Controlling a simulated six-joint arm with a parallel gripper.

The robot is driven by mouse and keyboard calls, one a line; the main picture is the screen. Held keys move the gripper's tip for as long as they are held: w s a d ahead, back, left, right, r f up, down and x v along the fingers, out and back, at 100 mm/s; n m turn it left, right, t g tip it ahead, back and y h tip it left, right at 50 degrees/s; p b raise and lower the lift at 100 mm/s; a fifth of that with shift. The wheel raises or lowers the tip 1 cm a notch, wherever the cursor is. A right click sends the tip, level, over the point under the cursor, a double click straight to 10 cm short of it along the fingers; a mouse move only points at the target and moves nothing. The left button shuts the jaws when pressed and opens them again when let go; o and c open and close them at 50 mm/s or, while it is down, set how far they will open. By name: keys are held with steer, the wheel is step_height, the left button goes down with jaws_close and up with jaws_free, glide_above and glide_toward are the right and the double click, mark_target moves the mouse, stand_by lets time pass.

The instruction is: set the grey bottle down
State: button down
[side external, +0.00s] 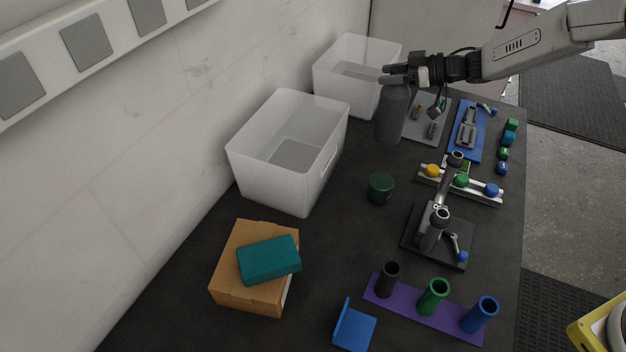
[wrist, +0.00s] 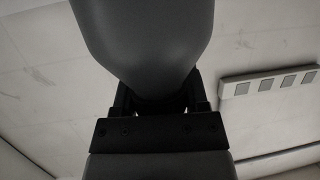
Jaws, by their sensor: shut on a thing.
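The grey bottle (side external: 391,113) is dark grey and upright in the side external view, near the far part of the dark table. My gripper (side external: 395,76) is shut on its upper part. In the wrist view the bottle (wrist: 145,40) fills the upper middle, held between the jaws of my gripper (wrist: 160,108). The bottle's base is close to the tabletop, but I cannot tell whether it touches. The top of the bottle is hidden by the jaws.
Two clear bins (side external: 290,150) (side external: 352,75) stand left of the bottle along the wall. A grey board (side external: 425,125) with small parts lies just right of it. A green cup (side external: 381,188) stands in front, with bare table between.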

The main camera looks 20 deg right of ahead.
mark_target(389, 87)
steer(key=shift+r, duration=0.1)
steer(key=shift+w+f, duration=0.25)
steer(key=shift+f, duration=1.7)
steer(key=shift+c, duration=0.5)
jaws_free()
steer(key=shift+f, duration=0.15)
steer(key=shift+d+r, duration=0.1)
steer(key=shift+r, duration=0.15)
steer(key=v, duration=1.1)
steer(key=shift+s+d, duration=0.25)
steer(key=shift+s, duration=0.05)
